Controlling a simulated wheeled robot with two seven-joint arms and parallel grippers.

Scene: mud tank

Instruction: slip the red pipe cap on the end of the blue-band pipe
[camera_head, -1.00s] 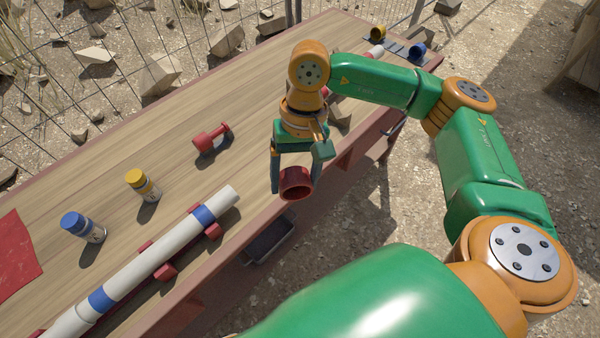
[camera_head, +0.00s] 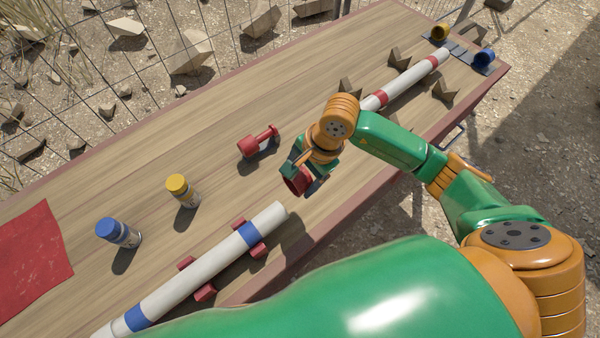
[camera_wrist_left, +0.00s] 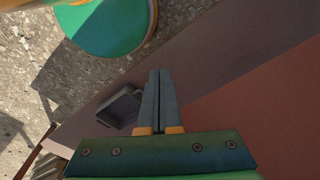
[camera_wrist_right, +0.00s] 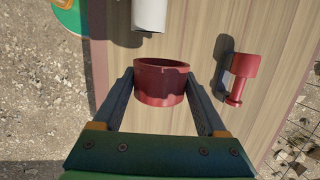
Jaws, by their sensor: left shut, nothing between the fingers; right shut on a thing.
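The white blue-band pipe (camera_head: 196,263) lies on red supports near the front edge of the table. Its free end faces my right gripper (camera_head: 302,184) and also shows at the top of the right wrist view (camera_wrist_right: 150,12). My right gripper is shut on the red pipe cap (camera_wrist_right: 160,88), a short hollow ring held between its fingertips. The cap (camera_head: 296,181) is just beyond the pipe's free end, with a gap between them. My left gripper (camera_wrist_left: 157,76) is shut and empty in the left wrist view; it does not show in the head view.
A red handled object (camera_head: 258,142) lies behind the right gripper. A yellow-capped bottle (camera_head: 182,190) and a blue-capped bottle (camera_head: 118,232) stand behind the pipe. A red-band pipe (camera_head: 402,84) lies at the far right.

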